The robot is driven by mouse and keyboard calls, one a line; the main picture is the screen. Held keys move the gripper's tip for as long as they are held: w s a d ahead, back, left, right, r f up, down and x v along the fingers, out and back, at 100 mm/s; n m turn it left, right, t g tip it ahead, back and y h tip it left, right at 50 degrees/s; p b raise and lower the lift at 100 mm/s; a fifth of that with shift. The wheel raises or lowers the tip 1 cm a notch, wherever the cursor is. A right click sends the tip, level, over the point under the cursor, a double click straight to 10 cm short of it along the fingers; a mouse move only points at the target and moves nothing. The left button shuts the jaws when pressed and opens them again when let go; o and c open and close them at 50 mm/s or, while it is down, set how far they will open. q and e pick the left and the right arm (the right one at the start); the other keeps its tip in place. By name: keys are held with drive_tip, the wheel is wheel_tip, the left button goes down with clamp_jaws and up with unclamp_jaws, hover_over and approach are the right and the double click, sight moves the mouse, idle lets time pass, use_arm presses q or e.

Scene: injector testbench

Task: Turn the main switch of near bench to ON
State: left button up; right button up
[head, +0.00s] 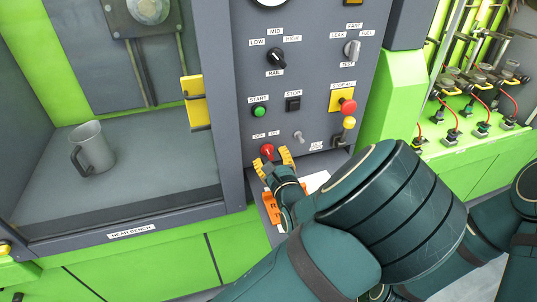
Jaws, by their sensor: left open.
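The red main switch knob (267,150) is low on the grey control panel (315,95), under small OFF and ON labels. The panel stands beside the bay labelled NEAR BENCH (131,232). My left gripper (272,161) is open, with one yellow fingertip on each side of the red knob. I cannot tell whether the fingertips touch the knob. The knob's lower part is hidden by the gripper, and which way it points is not clear. My right gripper is out of view.
A grey jug (91,149) stands in the bay.

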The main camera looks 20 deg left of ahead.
use_arm(q)
drive_tip(key=shift+x, duration=1.35)
drive_tip(key=shift+o, duration=0.3)
clamp_jaws()
